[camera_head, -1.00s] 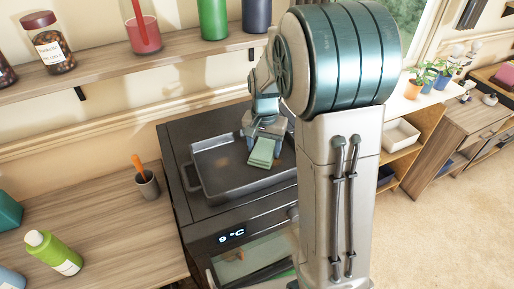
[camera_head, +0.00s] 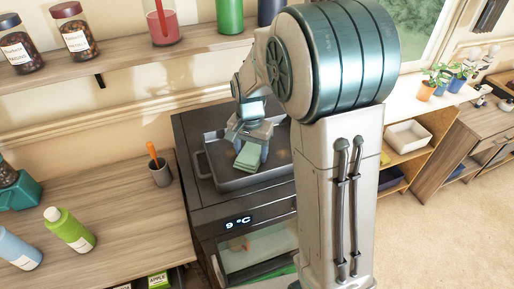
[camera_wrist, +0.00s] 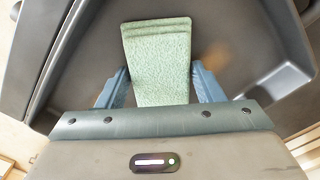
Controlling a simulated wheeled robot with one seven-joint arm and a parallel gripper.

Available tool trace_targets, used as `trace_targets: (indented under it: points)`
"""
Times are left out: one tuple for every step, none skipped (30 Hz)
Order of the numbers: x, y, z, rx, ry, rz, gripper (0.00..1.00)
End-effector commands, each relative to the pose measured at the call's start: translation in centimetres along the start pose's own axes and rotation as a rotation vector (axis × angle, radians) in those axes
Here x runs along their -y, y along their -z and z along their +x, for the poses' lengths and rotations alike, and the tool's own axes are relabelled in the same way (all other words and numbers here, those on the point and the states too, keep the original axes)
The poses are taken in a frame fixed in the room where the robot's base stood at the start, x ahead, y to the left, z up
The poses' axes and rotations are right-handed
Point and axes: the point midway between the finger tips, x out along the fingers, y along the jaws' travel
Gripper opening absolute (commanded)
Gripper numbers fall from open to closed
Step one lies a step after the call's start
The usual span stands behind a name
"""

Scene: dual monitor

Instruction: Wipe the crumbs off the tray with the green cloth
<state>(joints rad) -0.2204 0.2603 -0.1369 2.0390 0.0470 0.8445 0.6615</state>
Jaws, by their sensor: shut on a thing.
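The green cloth (camera_head: 248,156) is a folded pale green pad held in my gripper (camera_head: 249,138), over the dark grey tray (camera_head: 224,181). In the wrist view the cloth (camera_wrist: 157,58) sticks out between the two blue fingers of my gripper (camera_wrist: 160,88), which are shut on it. The cloth is low over the tray floor; I cannot tell whether it touches. A blurred brownish patch of crumbs (camera_wrist: 215,52) shows on the tray floor right of the cloth in the wrist view. My arm hides the right part of the tray in the head view.
The tray sits on a black oven (camera_head: 200,205) with a lit display. To its left, a wooden counter (camera_head: 130,220) holds a grey cup (camera_head: 160,174) and a green bottle (camera_head: 69,230). A shelf (camera_head: 130,62) with jars runs above.

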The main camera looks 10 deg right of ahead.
Motion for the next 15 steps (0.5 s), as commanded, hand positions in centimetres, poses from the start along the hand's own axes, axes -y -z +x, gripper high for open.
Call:
trace_targets:
  points:
    - [0.3,-0.3,0.0,0.001,0.0,0.0,0.4]
    - [0.5,-0.4,0.0,0.001,0.0,0.001,0.4]
    - [0.7,-0.5,0.0,0.001,0.0,0.003,0.4]
    - [0.9,-0.6,0.0,0.001,0.0,0.005,0.4]
    - [1.0,-0.7,0.0,0.001,-0.001,0.007,0.4]
    - [1.2,-0.8,0.0,0.001,-0.001,0.009,0.4]
    - [1.4,-1.0,0.0,0.001,-0.001,0.01,0.4]
    - [1.5,-1.1,0.0,0.001,-0.001,0.012,0.4]
    - [1.7,-1.2,0.0,0.001,-0.001,0.015,0.4]
    - [1.5,-1.0,0.0,0.001,-0.001,0.022,0.4]
    - [1.2,-0.8,0.1,0.001,-0.001,0.021,0.4]
    - [1.0,-0.6,0.1,0.001,-0.001,0.019,0.4]
    - [0.8,-0.5,0.1,0.001,-0.001,0.018,0.4]
    - [0.6,-0.4,0.1,0.0,-0.001,0.017,0.4]
    - [0.4,-0.2,0.1,0.0,0.0,0.016,0.4]
